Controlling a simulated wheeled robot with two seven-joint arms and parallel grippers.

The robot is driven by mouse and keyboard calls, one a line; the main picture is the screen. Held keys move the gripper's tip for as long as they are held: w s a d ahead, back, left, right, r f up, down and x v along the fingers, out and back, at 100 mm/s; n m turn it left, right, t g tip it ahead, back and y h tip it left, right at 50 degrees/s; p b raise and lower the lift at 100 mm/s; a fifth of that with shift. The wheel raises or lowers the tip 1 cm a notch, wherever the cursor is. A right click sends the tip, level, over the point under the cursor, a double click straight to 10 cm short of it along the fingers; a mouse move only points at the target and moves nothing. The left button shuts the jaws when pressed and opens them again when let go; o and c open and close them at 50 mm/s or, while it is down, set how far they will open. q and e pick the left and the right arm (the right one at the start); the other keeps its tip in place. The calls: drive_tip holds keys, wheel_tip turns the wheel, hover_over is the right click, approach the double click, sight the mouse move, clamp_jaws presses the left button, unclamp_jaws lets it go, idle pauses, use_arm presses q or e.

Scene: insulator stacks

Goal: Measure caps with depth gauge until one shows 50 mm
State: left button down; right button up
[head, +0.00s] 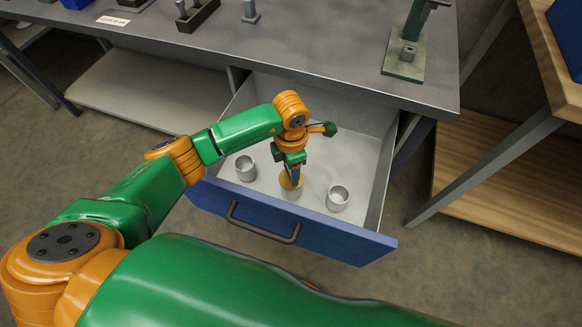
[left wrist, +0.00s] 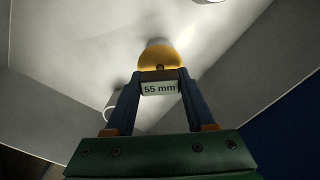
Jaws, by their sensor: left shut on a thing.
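My left gripper (head: 292,172) is shut on the yellow depth gauge (head: 288,182), inside the open drawer. The gauge also shows in the left wrist view (left wrist: 160,60), between the fingertips, and its display (left wrist: 160,88) reads 55 mm. The gauge is at the top of the middle grey cap (head: 290,194) and hides most of its opening. I cannot tell exactly how it is seated. Another open-topped cap (head: 245,168) stands to the left and one (head: 338,198) to the right, both upright. My right gripper is not in view.
The drawer (head: 362,222) has a blue front with a dark handle (head: 262,228). Above it is the grey workbench (head: 310,48), with a green stand (head: 408,58) at right and small dark fixtures (head: 198,14) at the back. A wooden table (head: 562,90) stands at right.

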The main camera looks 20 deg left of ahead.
use_arm(q)
drive_tip(key=shift+f+b, duration=0.3)
drive_tip(key=shift+f, duration=0.1)
drive_tip(key=shift+c, duration=0.8)
unclamp_jaws()
drive_tip(key=shift+r, duration=0.1)
